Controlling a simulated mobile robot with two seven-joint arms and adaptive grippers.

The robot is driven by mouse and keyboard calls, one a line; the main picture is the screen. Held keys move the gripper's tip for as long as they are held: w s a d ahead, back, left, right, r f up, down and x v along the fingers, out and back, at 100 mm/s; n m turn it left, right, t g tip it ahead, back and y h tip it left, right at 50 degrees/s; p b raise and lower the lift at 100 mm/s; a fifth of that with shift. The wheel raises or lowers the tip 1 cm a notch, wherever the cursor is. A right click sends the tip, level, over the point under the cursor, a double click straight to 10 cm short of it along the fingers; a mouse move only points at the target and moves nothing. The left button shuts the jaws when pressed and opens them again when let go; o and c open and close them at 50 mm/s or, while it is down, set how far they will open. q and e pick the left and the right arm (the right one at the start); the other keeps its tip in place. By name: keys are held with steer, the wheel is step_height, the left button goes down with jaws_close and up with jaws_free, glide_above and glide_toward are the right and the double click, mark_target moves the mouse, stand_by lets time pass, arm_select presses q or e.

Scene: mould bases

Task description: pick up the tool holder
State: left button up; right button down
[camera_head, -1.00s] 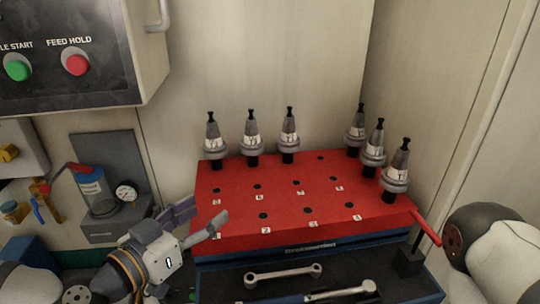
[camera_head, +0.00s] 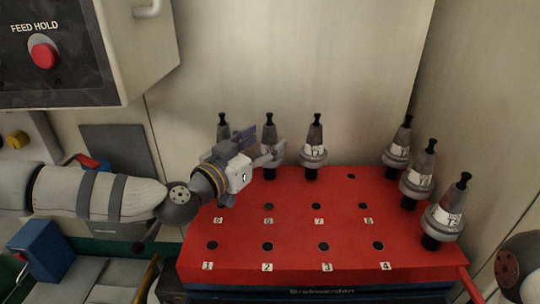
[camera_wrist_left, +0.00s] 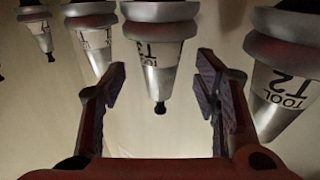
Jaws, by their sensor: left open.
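Grey tapered tool holders with black tips stand upright on the red rack (camera_head: 290,225). Three are in the back row: the left one (camera_head: 222,128) partly behind my gripper, the middle one (camera_head: 269,134) and the right one (camera_head: 315,145). My left gripper (camera_head: 262,146) is open, fingers near the middle holder. In the left wrist view, upside down, a holder (camera_wrist_left: 160,65) shows between the open fingers (camera_wrist_left: 160,88), with a gap on each side. My right gripper is out of view.
Several more holders stand along the rack's right side, such as the front one (camera_head: 446,213). Empty numbered holes fill the rack's front and middle. A wall rises close behind. A control panel (camera_head: 70,60) hangs at upper left.

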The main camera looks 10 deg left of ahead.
arm_select(q)
steer(key=shift+w+d, duration=0.3)
steer(key=shift+w, duration=0.3)
jaws_close()
steer(key=shift+r, duration=0.25)
